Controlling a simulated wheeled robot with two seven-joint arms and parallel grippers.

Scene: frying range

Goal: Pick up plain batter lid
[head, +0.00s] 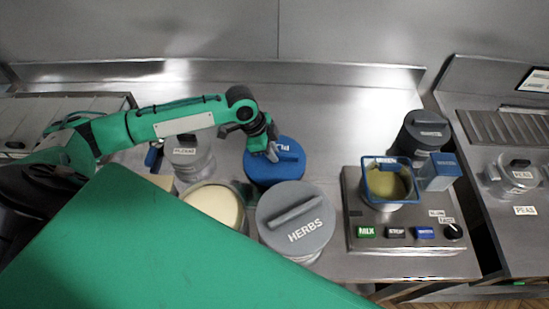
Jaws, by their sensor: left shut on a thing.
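A round blue lid (287,168) with a raised handle bar is at the middle of the counter, behind the grey HERBS lid. Its white label is partly hidden, with letters like "PL" showing. My left gripper (272,153) reaches in from the left and is shut on the handle of the blue lid. The fingers cover the left part of the handle. I cannot tell whether the lid rests on a container or is raised. My right gripper is not in view.
An open tub of cream-coloured batter (212,204) stands at front left, beside the grey HERBS lid (296,215). A clear jar (192,163) stands behind it. A machine with buttons (400,243) holds a blue-rimmed container (386,181) at right. The back counter is clear.

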